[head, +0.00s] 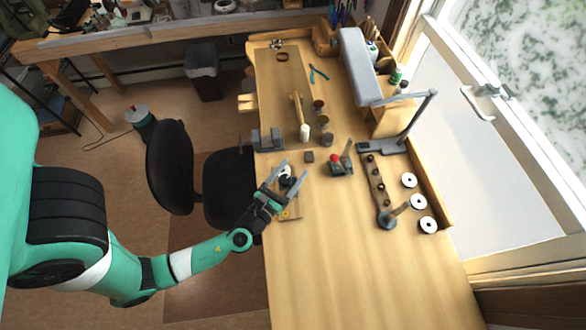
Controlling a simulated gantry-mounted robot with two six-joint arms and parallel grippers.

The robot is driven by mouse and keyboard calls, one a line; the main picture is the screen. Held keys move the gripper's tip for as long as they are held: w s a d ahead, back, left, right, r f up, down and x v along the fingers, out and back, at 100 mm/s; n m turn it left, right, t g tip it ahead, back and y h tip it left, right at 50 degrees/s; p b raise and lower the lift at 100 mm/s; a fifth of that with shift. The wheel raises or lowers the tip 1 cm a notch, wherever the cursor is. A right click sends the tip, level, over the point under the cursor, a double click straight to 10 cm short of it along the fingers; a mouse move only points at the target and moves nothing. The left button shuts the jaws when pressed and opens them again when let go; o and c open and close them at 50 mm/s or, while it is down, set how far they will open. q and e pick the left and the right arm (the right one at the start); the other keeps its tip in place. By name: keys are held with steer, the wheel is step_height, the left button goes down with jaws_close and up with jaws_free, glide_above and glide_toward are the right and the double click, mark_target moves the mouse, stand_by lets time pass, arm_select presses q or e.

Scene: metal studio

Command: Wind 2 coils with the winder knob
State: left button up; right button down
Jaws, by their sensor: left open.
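My left gripper (291,172) is open over the left edge of the workbench. Its fingers point away from me, around or just above a small dark-and-white piece (286,181); I cannot tell if they touch it. That piece seems to belong to a small device on a wooden base (291,213), which I take for the winder; the gripper hides much of it, and I cannot make out its knob clearly. Three white spools with dark centres (419,202) lie in a row at the bench's right side. My right gripper is not in view.
A strip with several dark round pieces (376,180) and a grey round-based stand (387,219) are left of the spools. A red-topped device (339,165) and a grey vise (268,138) stand farther back. The near bench top (350,275) is clear. A black chair (170,165) stands left.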

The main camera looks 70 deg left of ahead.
mark_target(290, 184)
arm_select(q)
jaws_close()
